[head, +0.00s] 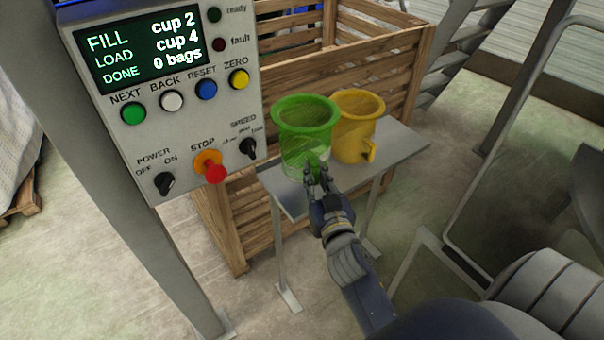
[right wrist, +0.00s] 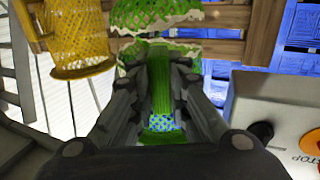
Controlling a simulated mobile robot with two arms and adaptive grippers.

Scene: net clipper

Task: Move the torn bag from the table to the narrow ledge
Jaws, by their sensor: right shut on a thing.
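My right gripper (head: 318,178) is shut on the handle of the green cup (head: 303,120), on the cup's near side. In the right wrist view the green handle (right wrist: 160,85) runs between the two fingers. The cup is upright, with a flared rim and net-like mesh around its lower body. It is at the left end of a narrow grey stand (head: 402,150); whether its base touches the stand I cannot tell. I cannot make out a torn bag, and no surface is clearly the table or the named ledge. My left gripper is not in view.
A yellow cup (head: 357,125) stands just right of the green one; it also shows in the right wrist view (right wrist: 78,35). A control box (head: 170,90) reading "0 bags" hangs close on the left. A wooden slatted crate (head: 232,215) is behind the stand. A metal rail is at right.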

